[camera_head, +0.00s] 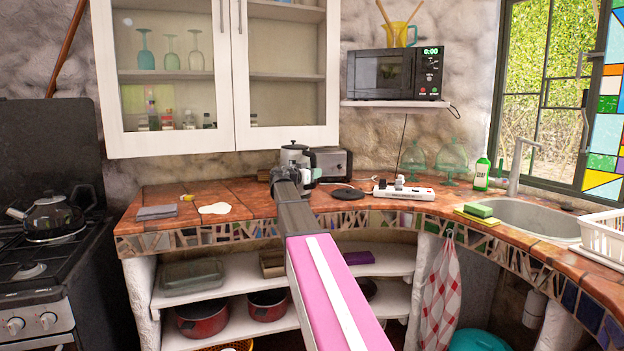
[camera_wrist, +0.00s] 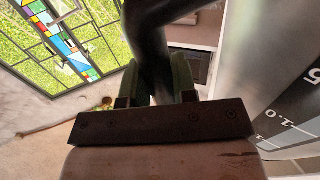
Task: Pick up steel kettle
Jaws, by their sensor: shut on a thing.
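The steel kettle (camera_head: 295,154) shows in the head view at the back of the counter, beyond the end of my arm, which hides its lower part. In the wrist view the steel kettle's grey body (camera_wrist: 262,62) with level marks fills the right side. Its black handle passes between the two fingers of my gripper (camera_wrist: 157,84), which is shut on it. In the head view my gripper (camera_head: 286,178) is at the kettle's near side. I cannot tell whether the kettle's bottom touches the counter.
A toaster (camera_head: 330,163) stands just right of the kettle. A dark round disc (camera_head: 347,193) and a white power strip (camera_head: 403,191) lie on the counter (camera_head: 240,190). The wall cabinet (camera_head: 220,75) hangs above. A black kettle (camera_head: 50,217) sits on the stove.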

